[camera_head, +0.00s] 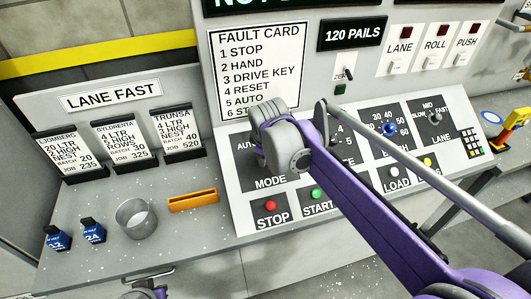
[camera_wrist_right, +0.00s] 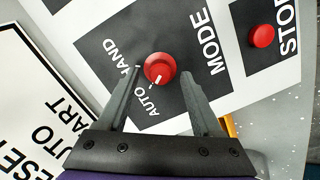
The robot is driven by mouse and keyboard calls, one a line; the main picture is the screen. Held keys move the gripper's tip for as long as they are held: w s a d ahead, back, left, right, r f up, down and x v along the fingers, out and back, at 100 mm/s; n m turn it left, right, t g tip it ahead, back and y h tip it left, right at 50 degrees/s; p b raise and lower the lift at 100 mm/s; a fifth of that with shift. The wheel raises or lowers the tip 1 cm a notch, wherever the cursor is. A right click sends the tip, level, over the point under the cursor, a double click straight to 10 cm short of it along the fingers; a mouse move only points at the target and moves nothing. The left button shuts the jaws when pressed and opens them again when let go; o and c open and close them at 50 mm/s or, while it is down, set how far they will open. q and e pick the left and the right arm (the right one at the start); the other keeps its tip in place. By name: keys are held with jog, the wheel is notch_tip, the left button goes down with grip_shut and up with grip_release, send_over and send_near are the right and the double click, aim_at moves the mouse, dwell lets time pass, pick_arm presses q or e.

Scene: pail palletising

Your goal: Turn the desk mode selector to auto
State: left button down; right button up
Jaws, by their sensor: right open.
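The mode selector (camera_wrist_right: 160,69) is a red round knob on a dark panel marked HAND, AUTO and MODE in the right wrist view. Its white pointer mark is turned toward the AUTO label. My right gripper (camera_wrist_right: 160,82) is open, with one finger on each side of the knob; I cannot tell whether either finger touches it. In the head view my right wrist covers the knob, and part of the MODE panel (camera_head: 269,183) shows below it. A small part of my left arm's end (camera_head: 148,284) shows at the bottom edge; its fingers are not clear.
Below the mode panel are a red STOP button (camera_head: 270,206) and a green START button (camera_head: 316,194). A grey cup (camera_head: 136,218), an orange tray (camera_head: 192,201) and blue-labelled items (camera_head: 93,231) stand on the desk at the left. A fault card (camera_head: 257,70) hangs behind.

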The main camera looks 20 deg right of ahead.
jog(key=v, duration=0.9)
jog(key=s+d+f+m, duration=0.2)
jog(key=s+f+m, duration=0.3)
jog(key=s+f, duration=0.4)
jog(key=s+d+f+m+y, duration=0.1)
jog(key=s+d+f+m, duration=0.1)
jog(key=s+f+m, duration=0.4)
jog(key=s+f, duration=0.3)
jog(key=s, duration=0.4)
jog(key=shift+f+m, duration=0.3)
jog(key=shift+c, duration=0.4)
